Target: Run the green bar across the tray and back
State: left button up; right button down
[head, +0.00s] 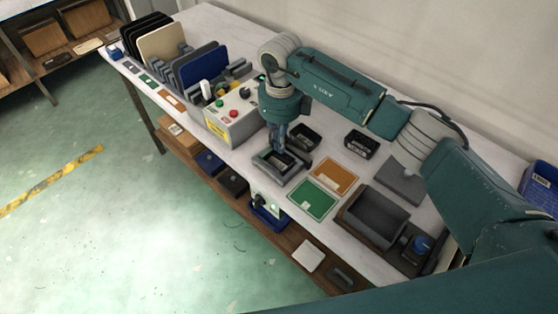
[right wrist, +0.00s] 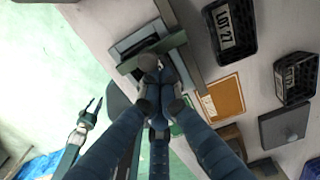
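A shallow grey tray (head: 292,179) lies near the table's front edge, left of the green and orange panels. My right gripper (head: 281,152) points down over it. In the right wrist view, the grey-green bar (right wrist: 172,42) lies across the tray (right wrist: 127,46), with a round grey knob (right wrist: 149,63) on its near side. My right gripper's fingers (right wrist: 150,77) are closed together at this knob and hide part of it.
A control box with buttons (head: 236,118) stands left of the tray. Black bins (head: 361,143) stand behind, one labelled "LOT 27" in the wrist view (right wrist: 226,32). A green panel (head: 313,201), an orange panel (head: 334,176) and a dark open box (head: 373,215) lie to the right.

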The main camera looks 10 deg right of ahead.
jog(key=shift+w+a+b, duration=1.1)
jog(key=shift+w+b, duration=0.25)
jog(key=shift+w, duration=0.05)
jog(key=shift+s+d, duration=0.1)
jog(key=shift+s, duration=0.05)
jog(key=shift+s+d+r+p, duration=0.1)
jog(key=shift+s+d+p, duration=0.1)
jog(key=shift+p, duration=0.1)
jog(key=shift+r+p, duration=1.85)
jog(key=shift+r, duration=1.6)
